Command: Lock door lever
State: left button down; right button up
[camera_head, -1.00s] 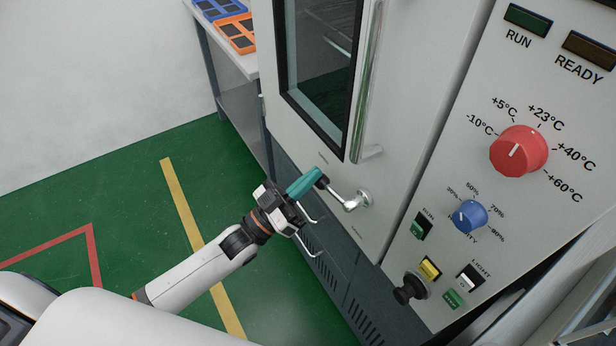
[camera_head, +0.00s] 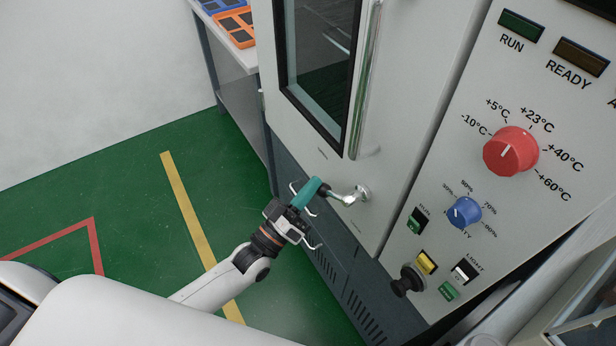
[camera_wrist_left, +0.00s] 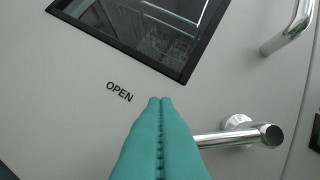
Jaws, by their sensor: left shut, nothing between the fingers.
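The door lever (camera_head: 343,199) is a silver bar with a dark free end, on a round mount low on the white chamber door (camera_head: 387,120). It points left in the head view. In the left wrist view the lever (camera_wrist_left: 225,138) shows to the right of my fingers, which hide its left part. My left gripper (camera_head: 317,182) has teal fingers, shut and empty, at the lever's free end. In the left wrist view the shut fingertips (camera_wrist_left: 160,102) overlap the lever's line; I cannot tell whether they touch it. My right gripper is not in view.
An "OPEN" label (camera_wrist_left: 119,91) is printed on the door. A vertical silver door handle (camera_head: 363,90) stands above the lever. The control panel (camera_head: 470,120) with a red knob (camera_head: 511,150) and blue knob (camera_head: 464,212) is at right. Green floor (camera_head: 130,210) lies clear at left.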

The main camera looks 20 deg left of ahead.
pick_arm(q)
jog(key=s+d+f+n+g+y+p, duration=0.2)
jog(key=s+d+f+n+y+p, duration=0.2)
jog(key=n, duration=0.9)
jog(key=shift+s+d+f+g+y+p, duration=0.2)
jog(key=shift+d+f+g+y+p, duration=0.3)
jog(key=shift+y+p, duration=0.6)
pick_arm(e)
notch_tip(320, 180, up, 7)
